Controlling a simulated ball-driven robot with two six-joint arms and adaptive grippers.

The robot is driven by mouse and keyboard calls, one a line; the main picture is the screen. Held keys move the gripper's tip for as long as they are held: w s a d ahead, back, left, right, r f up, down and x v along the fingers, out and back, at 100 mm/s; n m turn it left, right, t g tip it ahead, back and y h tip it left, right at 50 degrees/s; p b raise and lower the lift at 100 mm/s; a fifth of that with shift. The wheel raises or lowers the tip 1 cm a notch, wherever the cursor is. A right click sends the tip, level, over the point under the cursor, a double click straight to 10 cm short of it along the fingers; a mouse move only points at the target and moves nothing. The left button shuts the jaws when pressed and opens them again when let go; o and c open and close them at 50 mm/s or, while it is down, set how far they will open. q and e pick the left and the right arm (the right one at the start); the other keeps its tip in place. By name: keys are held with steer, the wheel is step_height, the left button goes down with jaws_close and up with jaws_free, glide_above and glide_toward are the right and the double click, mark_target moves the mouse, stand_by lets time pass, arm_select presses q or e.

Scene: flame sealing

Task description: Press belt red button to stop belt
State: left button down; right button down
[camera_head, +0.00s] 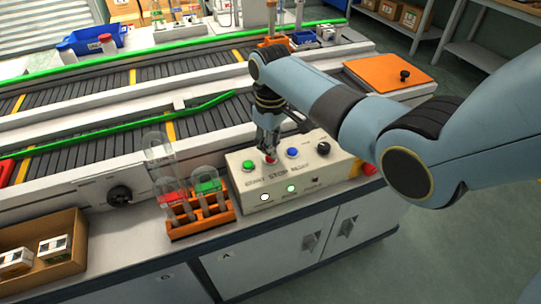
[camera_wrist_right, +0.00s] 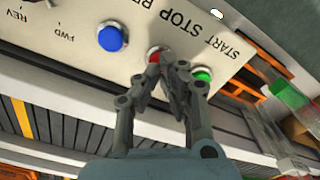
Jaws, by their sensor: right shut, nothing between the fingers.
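The control box (camera_head: 262,191) stands at the front of the belt bench, with START, STOP and RESET labels. Its red STOP button (camera_head: 270,159) sits between the green START button (camera_head: 248,165) and the blue button (camera_head: 292,152). My right gripper (camera_head: 268,150) is shut and empty, its fingertips right at the red button. In the right wrist view the red button (camera_wrist_right: 155,55) is partly hidden behind the fingertips (camera_wrist_right: 168,62); whether they touch it I cannot tell. The conveyor belt (camera_head: 90,133) runs behind the box. My left gripper is not in view.
An orange rack (camera_head: 200,228) with clear tubes stands just left of the box. A brown tray (camera_head: 72,240) with small boxes is at the lower left. A black knob (camera_head: 323,148) is on the box's right. An orange plate (camera_head: 390,72) lies behind my right arm.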

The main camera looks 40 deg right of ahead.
steer(key=shift+f+b, duration=0.4)
steer(key=shift+f, duration=0.35)
steer(key=shift+r, duration=0.1)
step_height(320, 180, up, 8)
steer(key=p, duration=0.9)
stand_by(0.5)
